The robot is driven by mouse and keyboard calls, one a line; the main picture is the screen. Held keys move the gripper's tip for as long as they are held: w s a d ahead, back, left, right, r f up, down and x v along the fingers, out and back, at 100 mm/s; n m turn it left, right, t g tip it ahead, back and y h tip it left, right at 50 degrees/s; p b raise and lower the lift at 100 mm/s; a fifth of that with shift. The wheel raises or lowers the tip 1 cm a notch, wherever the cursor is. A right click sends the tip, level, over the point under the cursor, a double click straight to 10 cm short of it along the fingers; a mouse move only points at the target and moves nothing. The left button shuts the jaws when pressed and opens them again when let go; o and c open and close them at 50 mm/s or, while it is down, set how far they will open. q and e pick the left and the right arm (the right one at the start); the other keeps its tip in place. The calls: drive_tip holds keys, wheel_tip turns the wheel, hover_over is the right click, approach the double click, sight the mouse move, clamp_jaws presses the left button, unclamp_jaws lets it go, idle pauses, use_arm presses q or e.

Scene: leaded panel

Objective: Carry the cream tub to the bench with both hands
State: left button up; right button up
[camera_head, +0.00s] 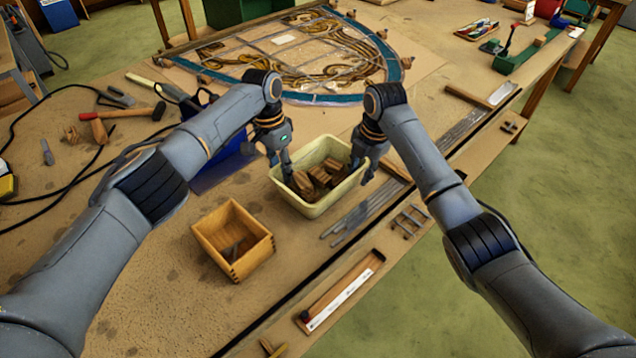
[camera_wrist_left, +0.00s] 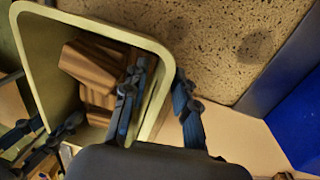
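The cream tub (camera_head: 318,208) stands upright on the large work table (camera_head: 140,290) and holds several brown wooden blocks (camera_head: 318,176). My left gripper (camera_head: 281,162) is at the tub's left rim. In the left wrist view the tub (camera_wrist_left: 36,70) shows from above. There my left gripper (camera_wrist_left: 158,88) has one finger inside the tub and one outside, with the wall between them and a gap at the outer finger. My right gripper (camera_head: 365,168) is at the tub's right rim, its fingers apart, one on each side of the wall. Its fingers also show in the left wrist view (camera_wrist_left: 45,130).
A wooden box (camera_head: 232,240) stands in front of the tub at left. A blue bin (camera_head: 222,165) is left of it. The leaded panel (camera_head: 300,55) lies behind. Metal strips (camera_head: 365,212) lie at right near the table edge. A hammer (camera_head: 125,112) and black cable lie at left.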

use_arm(q)
clamp_jaws()
use_arm(e)
clamp_jaws()
use_arm(q)
drive_tip(key=shift+r, duration=0.15)
use_arm(e)
drive_tip(key=shift+r, duration=0.15)
